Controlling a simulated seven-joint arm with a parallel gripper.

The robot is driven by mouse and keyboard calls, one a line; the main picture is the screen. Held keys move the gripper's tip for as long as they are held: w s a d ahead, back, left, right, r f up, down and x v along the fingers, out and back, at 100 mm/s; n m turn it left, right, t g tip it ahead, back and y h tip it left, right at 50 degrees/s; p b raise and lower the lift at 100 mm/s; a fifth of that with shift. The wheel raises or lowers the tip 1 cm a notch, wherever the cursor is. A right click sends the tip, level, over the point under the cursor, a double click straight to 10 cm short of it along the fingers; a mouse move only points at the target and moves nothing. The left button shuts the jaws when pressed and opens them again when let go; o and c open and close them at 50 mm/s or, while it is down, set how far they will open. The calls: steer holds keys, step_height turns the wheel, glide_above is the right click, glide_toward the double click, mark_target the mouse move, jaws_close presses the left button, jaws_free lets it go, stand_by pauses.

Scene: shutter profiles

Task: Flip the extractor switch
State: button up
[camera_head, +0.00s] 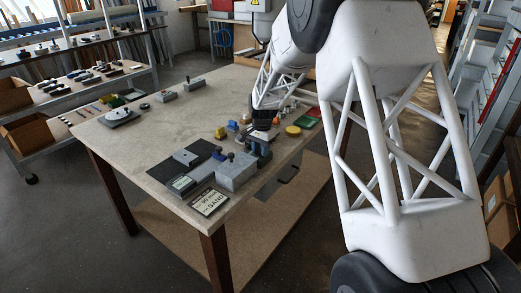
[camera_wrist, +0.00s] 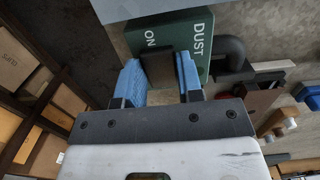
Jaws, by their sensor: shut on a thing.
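The extractor switch is a green box (camera_wrist: 200,28) lettered "DUST" and "ON" at the top of the wrist view. A dark upright lever (camera_wrist: 158,70) stands in front of its face. My gripper (camera_wrist: 160,80) has blue-padded fingers on either side of the lever and is shut on it. The lever's far end and part of the green box are hidden. In the head view my gripper (camera_head: 261,118) is low over the right side of the workbench, and I cannot make out the switch clearly there.
The workbench (camera_head: 160,135) holds a grey block (camera_head: 236,172), a "SAND" sign (camera_head: 209,202) and a yellow disc (camera_head: 293,130). Several small blocks lie close to my gripper. The bench's middle left is mostly clear. A dark pipe (camera_wrist: 233,55) runs beside the switch box.

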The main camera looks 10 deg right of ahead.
steer(key=shift+w+d+g+y, duration=0.1)
steer(key=shift+g+y, duration=0.2)
steer(key=o, duration=0.9)
steer(key=shift+o, duration=0.2)
steer(key=shift+r, duration=0.1)
steer(key=shift+w+d+r, duration=0.15)
steer(key=shift+r, duration=1.1)
steer(key=shift+w+d+r, duration=0.15)
steer(key=shift+r, duration=1.15)
steer(key=shift+w+d+r, duration=0.15)
steer(key=shift+r, duration=1.1)
